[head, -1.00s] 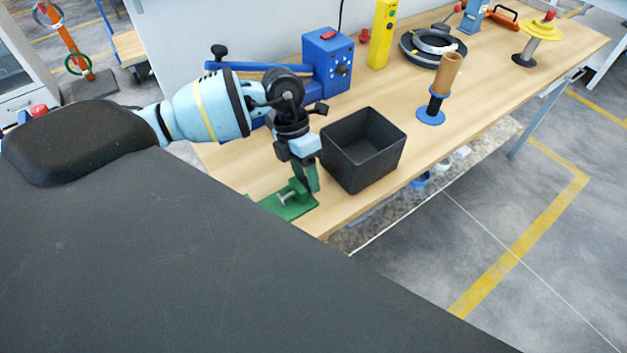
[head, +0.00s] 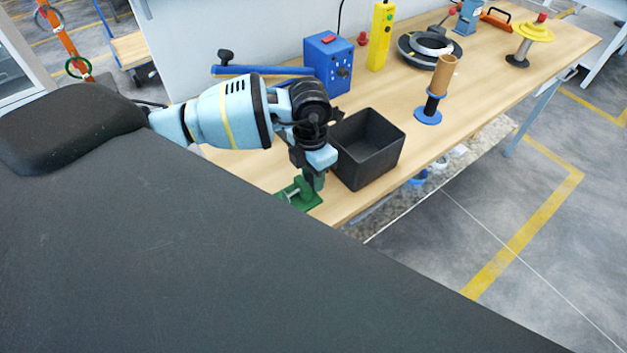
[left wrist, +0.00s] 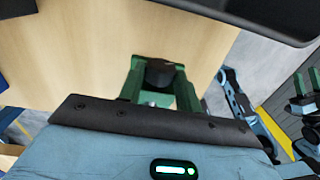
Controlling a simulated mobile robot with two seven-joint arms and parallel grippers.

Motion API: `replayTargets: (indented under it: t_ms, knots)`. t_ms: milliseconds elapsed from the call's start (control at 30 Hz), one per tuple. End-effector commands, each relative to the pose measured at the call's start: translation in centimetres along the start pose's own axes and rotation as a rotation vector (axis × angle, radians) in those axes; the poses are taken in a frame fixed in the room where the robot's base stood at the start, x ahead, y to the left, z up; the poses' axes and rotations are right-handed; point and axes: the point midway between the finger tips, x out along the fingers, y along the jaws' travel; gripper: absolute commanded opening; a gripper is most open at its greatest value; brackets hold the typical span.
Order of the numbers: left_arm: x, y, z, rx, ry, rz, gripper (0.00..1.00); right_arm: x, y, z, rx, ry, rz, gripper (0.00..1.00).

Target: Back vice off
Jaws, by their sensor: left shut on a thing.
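The green vice (head: 298,195) stands at the table's near edge, left of the black bin. A silver cross handle shows on its side. My left gripper (head: 319,175) is at the vice's upright part, pointing down, and is shut on the vice.
The black bin (head: 390,162) stands close to the right of my left gripper. A blue control box (head: 322,62) with a blue bar is behind. A spool stand (head: 430,112) and a black ring (head: 413,60) are further right. Bare wood (left wrist: 80,45) lies beside the vice.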

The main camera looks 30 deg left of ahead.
Motion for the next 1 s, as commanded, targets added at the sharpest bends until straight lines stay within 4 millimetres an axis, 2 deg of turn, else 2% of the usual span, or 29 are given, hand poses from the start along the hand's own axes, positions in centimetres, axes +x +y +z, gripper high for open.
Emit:
replayTargets:
  t_ms: [333, 700, 1000]
  knots:
    - [0.1, -0.11, 0.07, 0.001, -0.001, 0.033, 0.19, 0.0, 0.03, 0.52, -0.002, -0.011, -0.001, 0.36]
    - [0.25, -0.81, 0.05, 0.0, -0.001, 0.326, 0.19, -0.06, -0.03, 0.66, 0.0, -0.014, -0.001, 0.36]
    - [0.33, -0.86, 0.0, -0.001, 0.002, 0.342, 0.19, -0.03, -0.23, 0.59, 0.009, -0.012, 0.0, 0.36]
